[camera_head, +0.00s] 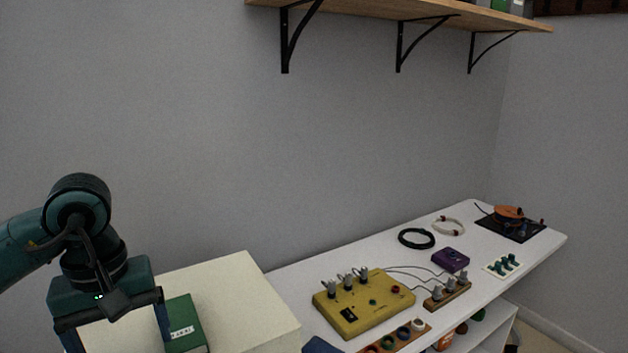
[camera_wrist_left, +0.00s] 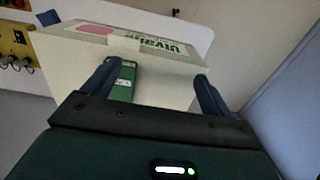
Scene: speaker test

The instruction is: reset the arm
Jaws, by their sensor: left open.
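My left arm comes in from the left in the head view. Its teal gripper (camera_head: 115,335) points down beside and partly over a cream box, and its lower end is cut off by the frame edge. In the left wrist view the two dark blue fingers (camera_wrist_left: 155,75) are spread apart, with nothing held between them. A green block with a white label (camera_head: 186,327) lies on the box's top, right of the gripper. In the wrist view a green block (camera_wrist_left: 122,82) shows beside the left finger. My right gripper is in neither view.
The cream box (camera_head: 235,290) stands by a white table (camera_head: 300,270). The table bears a yellow box with knobs (camera_head: 365,307), a purple box (camera_head: 451,260), a black cable coil (camera_head: 416,239) and an orange reel (camera_head: 509,213). A wooden shelf (camera_head: 400,8) hangs above.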

